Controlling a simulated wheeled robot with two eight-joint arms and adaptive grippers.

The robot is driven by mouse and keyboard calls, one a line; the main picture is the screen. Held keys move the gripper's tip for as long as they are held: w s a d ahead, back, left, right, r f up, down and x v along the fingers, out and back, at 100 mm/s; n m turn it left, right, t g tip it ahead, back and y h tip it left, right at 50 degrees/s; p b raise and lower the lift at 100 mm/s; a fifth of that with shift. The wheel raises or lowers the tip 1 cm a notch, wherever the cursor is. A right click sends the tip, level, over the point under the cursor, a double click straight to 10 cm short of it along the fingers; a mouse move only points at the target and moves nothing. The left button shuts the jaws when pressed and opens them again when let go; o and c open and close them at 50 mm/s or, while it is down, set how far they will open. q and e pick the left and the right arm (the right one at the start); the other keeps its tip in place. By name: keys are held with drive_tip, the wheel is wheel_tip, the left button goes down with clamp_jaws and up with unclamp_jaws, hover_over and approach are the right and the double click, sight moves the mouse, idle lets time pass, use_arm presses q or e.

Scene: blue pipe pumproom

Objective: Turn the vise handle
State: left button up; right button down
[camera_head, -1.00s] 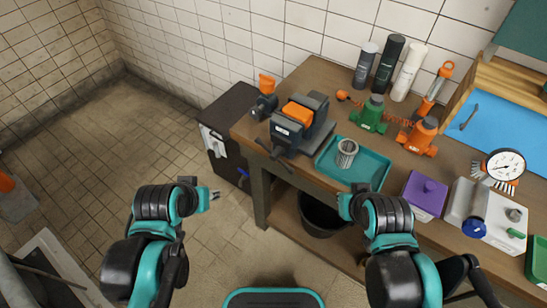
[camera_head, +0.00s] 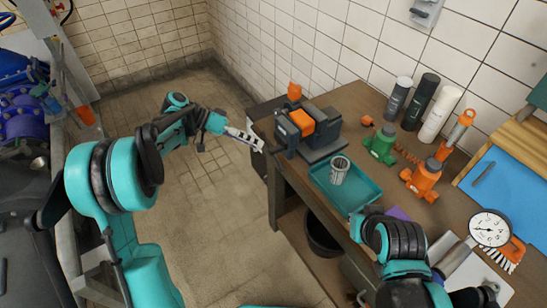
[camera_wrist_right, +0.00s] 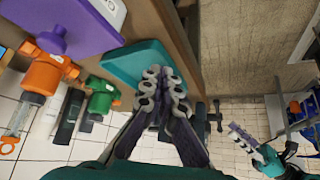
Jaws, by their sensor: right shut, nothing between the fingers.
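The dark grey vise with orange parts (camera_head: 305,130) stands at the left end of the workbench. Its handle, at the front near the bench edge, is hard to make out in the head view. My left gripper (camera_head: 244,137) reaches in from the left, just left of the vise front. I cannot tell whether it touches the handle or how its fingers stand. It also shows at the right of the right wrist view (camera_wrist_right: 243,137). My right gripper (camera_wrist_right: 165,88) is shut and empty, in front of the teal tray. In the head view my right arm hides its fingers.
The teal tray (camera_head: 364,193) holds a metal mesh cup (camera_head: 340,170), right of the vise. The floor left of the bench is clear.

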sight(272, 150)
use_arm(q)
drive_tip(key=b+x, duration=0.2)
drive_tip(key=x, duration=0.5)
drive_tip(key=shift+d+f+b, duration=0.2)
drive_tip(key=shift+f+b, duration=0.1)
drive_tip(key=shift+c, duration=0.3)
clamp_jaws()
